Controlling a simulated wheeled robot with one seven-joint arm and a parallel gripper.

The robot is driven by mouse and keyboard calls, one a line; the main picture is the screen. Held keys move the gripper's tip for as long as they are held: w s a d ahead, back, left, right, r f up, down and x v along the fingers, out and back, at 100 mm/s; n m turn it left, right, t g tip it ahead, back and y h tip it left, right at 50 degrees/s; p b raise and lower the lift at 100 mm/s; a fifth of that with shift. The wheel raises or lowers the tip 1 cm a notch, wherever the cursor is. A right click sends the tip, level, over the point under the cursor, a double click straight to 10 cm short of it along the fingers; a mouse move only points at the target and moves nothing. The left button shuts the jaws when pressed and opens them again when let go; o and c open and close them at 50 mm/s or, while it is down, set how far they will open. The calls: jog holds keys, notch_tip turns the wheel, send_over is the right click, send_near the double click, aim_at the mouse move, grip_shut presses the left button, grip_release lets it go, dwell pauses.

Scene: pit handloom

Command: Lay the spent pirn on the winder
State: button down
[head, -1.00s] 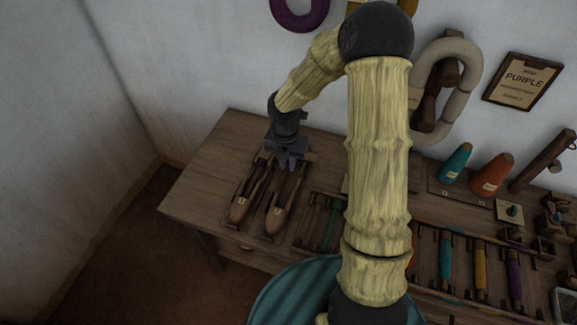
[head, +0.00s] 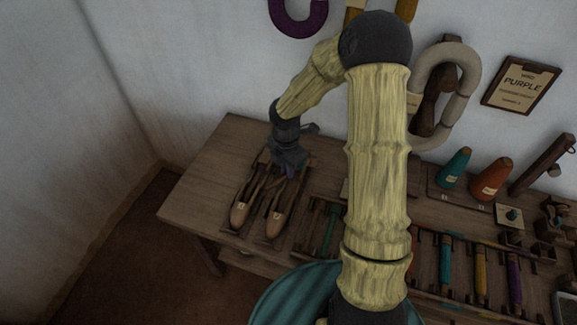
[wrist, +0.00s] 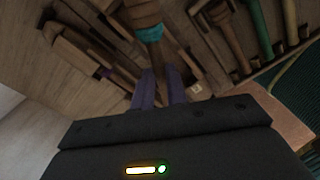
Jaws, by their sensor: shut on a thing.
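My gripper (head: 288,170) is low over the far end of the two wooden shuttles on the table. In the wrist view its two purple fingers (wrist: 158,90) are shut on a slim wooden pirn (wrist: 150,34) with a short teal band. The pirn reaches away from the fingers, near the shuttles; I cannot tell whether it touches one. The left shuttle (head: 240,213) and right shuttle (head: 275,221) lie side by side, with pale labels. In the head view the pirn is hidden by the gripper. I cannot pick out the winder with certainty.
A rack of pirns (head: 330,226) stands right of the shuttles, and teal, yellow and purple ones (head: 480,270) lie farther right. Teal (head: 455,167) and orange (head: 491,179) cones stand at the back. A wooden post (head: 543,163) rises at the right. The table's left end is clear.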

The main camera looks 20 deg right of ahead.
jog(key=m, duration=0.6)
jog(key=shift+w+d+f, duration=0.1)
jog(key=shift+d+f, duration=0.1)
jog(key=shift+f, duration=0.2)
jog(key=m, duration=0.3)
jog(key=f+m, duration=0.1)
jog(key=m, duration=0.2)
jog(key=shift+w, duration=0.15)
jog(key=m, duration=0.6)
jog(key=shift+w+d+f+y, duration=0.1)
jog(key=shift+d+f+y, duration=0.05)
jog(key=shift+f+y, duration=0.2)
jog(key=m, duration=0.5)
jog(key=shift+w+d+f, duration=0.1)
jog(key=shift+f, duration=0.2)
jog(key=shift+w, duration=0.1)
